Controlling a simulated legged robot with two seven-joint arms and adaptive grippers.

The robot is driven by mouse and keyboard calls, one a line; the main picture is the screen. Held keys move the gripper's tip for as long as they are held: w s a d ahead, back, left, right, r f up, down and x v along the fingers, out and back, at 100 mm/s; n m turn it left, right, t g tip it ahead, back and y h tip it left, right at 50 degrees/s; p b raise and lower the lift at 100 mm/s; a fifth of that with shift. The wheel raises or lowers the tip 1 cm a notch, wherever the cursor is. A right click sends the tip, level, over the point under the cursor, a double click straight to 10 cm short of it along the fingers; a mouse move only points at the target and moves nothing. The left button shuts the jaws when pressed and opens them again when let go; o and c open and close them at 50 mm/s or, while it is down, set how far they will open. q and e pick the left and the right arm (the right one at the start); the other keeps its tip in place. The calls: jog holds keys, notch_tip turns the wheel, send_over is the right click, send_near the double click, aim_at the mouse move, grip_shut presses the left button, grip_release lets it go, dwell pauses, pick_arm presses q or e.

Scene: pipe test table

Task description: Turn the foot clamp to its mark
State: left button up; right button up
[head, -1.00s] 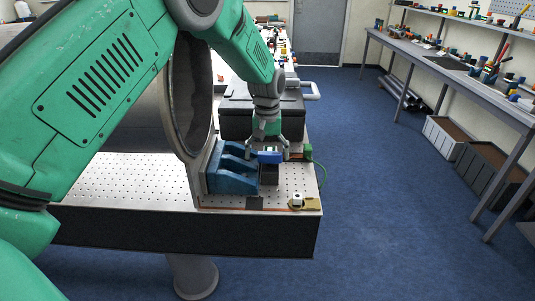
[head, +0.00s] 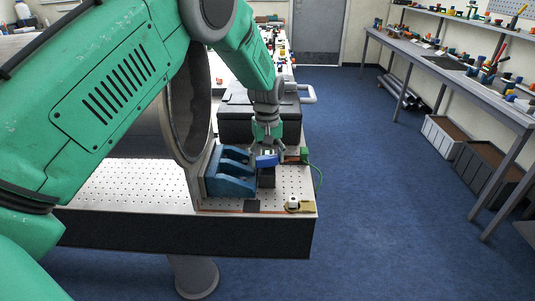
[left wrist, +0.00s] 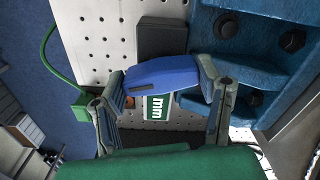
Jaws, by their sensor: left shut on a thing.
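The foot clamp's blue handle (head: 266,161) sits beside the larger blue pipe foot (head: 231,183), near the table's right end. In the left wrist view the blue handle (left wrist: 158,74) spans between the two fingers, one at each end. My left gripper (head: 266,152) is shut on this handle, pointing down from above. A dark block (head: 267,178) stands beneath the handle; it also shows in the left wrist view (left wrist: 163,37). A white and green label (left wrist: 157,107) lies close to the handle. I cannot make out the mark. My right gripper is not in view.
A large pipe (head: 187,108) with a flange rises left of the foot. A black case (head: 243,117) stands behind. A green connector with a cable (head: 305,155) is right of the gripper. A small white item (head: 293,203) lies near the front corner.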

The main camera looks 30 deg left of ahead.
pick_arm(q)
jog(key=n+p, duration=0.2)
jog(key=n, duration=0.1)
jog(key=shift+w+r+n, duration=0.1)
jog(key=shift+r+n, duration=0.05)
jog(key=shift+n, duration=0.25)
jog(key=n+p, duration=0.1)
jog(key=n, duration=0.2)
jog(key=shift+n, duration=0.3)
jog(key=n+p, duration=0.1)
jog(key=n, duration=0.2)
jog(key=shift+n, duration=0.3)
jog(key=shift+n+p, duration=0.3)
jog(key=shift+n, duration=1.5)
jog(key=shift+w, duration=0.1)
jog(key=o, duration=1.2)
jog(key=shift+c, duration=0.2)
